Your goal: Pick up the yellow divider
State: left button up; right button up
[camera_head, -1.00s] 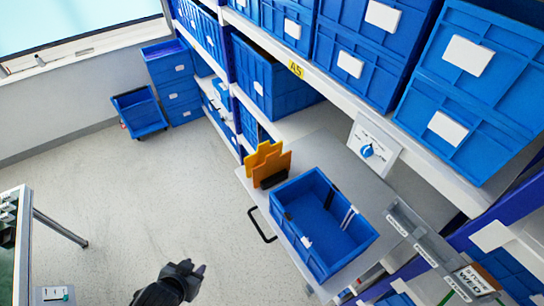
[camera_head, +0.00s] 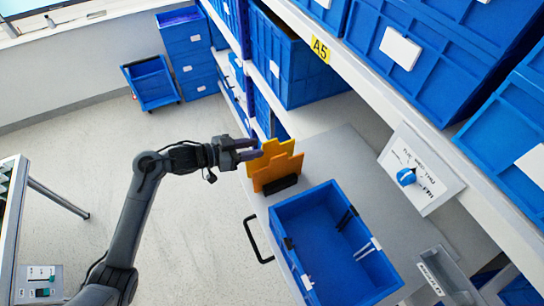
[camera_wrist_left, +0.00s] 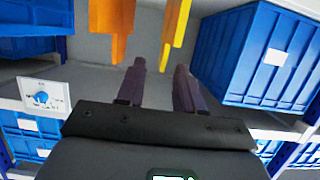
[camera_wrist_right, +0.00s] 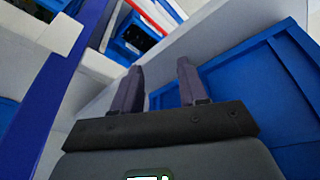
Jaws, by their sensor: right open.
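Two yellow-orange dividers (camera_head: 277,171) with stepped tops stand upright in a black holder (camera_head: 281,185) on the grey table. In the left wrist view they show as an orange plate (camera_wrist_left: 110,28) and a yellow plate (camera_wrist_left: 176,24) with a gap between them. My left gripper (camera_head: 256,148) is at the dividers' left side, close to their upper part. Its fingers (camera_wrist_left: 160,75) are apart and empty, just short of the plates. My right gripper (camera_wrist_right: 160,75) is open and empty in the right wrist view, close to a blue box wall. The right gripper is not in the head view.
An open blue bin (camera_head: 335,243) stands on the table right of the dividers. A panel with a blue rotary switch (camera_head: 406,176) is further right. Shelves with blue crates (camera_head: 290,67) rise behind. The floor to the left is mostly clear.

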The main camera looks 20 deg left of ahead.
aim_at(270, 148)
pick_arm(q)
jog(key=shift+p+x, duration=0.6)
jog(key=shift+x, duration=2.75)
jog(key=shift+w+a+f, duration=0.1)
jog(key=shift+a+f, duration=0.05)
jog(key=shift+a, duration=0.05)
grip_shut()
